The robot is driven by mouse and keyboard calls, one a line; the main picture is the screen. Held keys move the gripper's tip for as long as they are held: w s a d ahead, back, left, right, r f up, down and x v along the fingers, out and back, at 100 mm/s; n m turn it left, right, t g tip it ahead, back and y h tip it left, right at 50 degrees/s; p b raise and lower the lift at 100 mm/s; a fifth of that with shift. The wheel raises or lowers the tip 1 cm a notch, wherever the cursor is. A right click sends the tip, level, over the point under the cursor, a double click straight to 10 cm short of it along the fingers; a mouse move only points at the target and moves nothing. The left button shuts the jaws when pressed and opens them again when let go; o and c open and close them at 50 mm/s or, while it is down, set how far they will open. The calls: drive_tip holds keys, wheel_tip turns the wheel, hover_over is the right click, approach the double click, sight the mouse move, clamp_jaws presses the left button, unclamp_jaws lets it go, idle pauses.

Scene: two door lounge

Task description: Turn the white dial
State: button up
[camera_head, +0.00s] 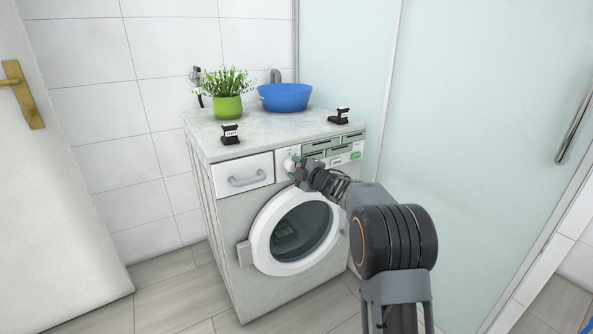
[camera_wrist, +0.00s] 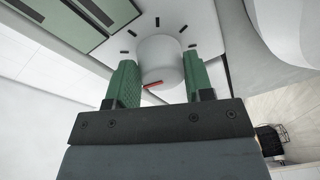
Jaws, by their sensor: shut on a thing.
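The white dial (camera_wrist: 161,60) is a round knob with a red pointer mark on its side, ringed by black tick marks on the washing machine's white front panel. In the head view the dial (camera_head: 290,163) sits between the detergent drawer and the button panel, partly hidden by my gripper. My gripper (camera_head: 296,167) reaches it from the front. In the wrist view the two green fingers of my gripper (camera_wrist: 162,85) stand on either side of the dial and are shut on it.
The washing machine (camera_head: 223,210) has a round door (camera_head: 262,235) just below my gripper and a drawer handle (camera_head: 248,179) to the left. A green plant pot (camera_head: 228,108), a blue basin (camera_head: 285,98) and two small black objects stand on top. A glass panel (camera_head: 480,130) is at right.

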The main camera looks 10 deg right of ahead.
drive_tip(key=shift+r+n, duration=0.1)
drive_tip(key=shift+n, duration=0.7)
drive_tip(key=o, duration=0.9)
drive_tip(key=shift+p+v, duration=1.2)
drive_tip(key=shift+v, duration=5.7)
drive_tip(key=shift+a, duration=0.1)
